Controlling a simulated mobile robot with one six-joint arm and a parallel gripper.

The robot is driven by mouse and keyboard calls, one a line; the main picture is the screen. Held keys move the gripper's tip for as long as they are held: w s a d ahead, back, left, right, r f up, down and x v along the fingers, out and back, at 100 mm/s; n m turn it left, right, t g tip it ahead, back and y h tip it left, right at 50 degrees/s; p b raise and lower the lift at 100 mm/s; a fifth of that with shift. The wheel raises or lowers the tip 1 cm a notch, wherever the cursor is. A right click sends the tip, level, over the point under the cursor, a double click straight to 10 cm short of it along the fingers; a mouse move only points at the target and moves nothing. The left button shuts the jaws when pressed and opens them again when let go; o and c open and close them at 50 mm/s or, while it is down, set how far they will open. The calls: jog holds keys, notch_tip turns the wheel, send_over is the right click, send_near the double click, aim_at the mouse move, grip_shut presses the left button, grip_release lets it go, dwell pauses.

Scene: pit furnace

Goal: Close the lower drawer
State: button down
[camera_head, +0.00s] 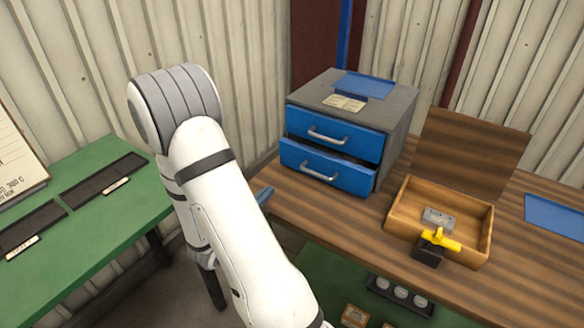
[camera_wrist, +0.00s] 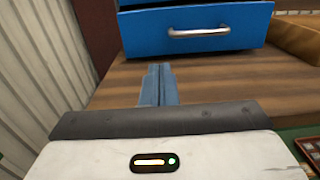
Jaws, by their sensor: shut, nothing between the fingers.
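The lower drawer (camera_head: 325,167) is blue with a silver bar handle and stands partly out of the grey cabinet (camera_head: 398,115). The upper drawer (camera_head: 333,132) above it looks flush. In the wrist view the lower drawer (camera_wrist: 195,30) and its handle (camera_wrist: 199,32) are ahead, above and to the right of my fingers. My gripper (camera_head: 265,194) is at the left front edge of the wooden bench, mostly hidden behind my arm. Its blue fingers (camera_wrist: 158,84) are shut together and empty, apart from the drawer front.
A wooden box (camera_head: 400,217) with a raised lid stands right of the cabinet, holding a grey piece, with a yellow-handled part at its front. A blue mat (camera_head: 556,214) lies farther right. A green table (camera_head: 95,225) stands at left. The wooden bench (camera_head: 345,216) before the drawer is clear.

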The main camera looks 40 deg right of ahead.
aim_at(299, 161)
jog(key=p+x, duration=0.2)
jog(key=x, duration=1.2)
jog(key=shift+w, duration=0.15)
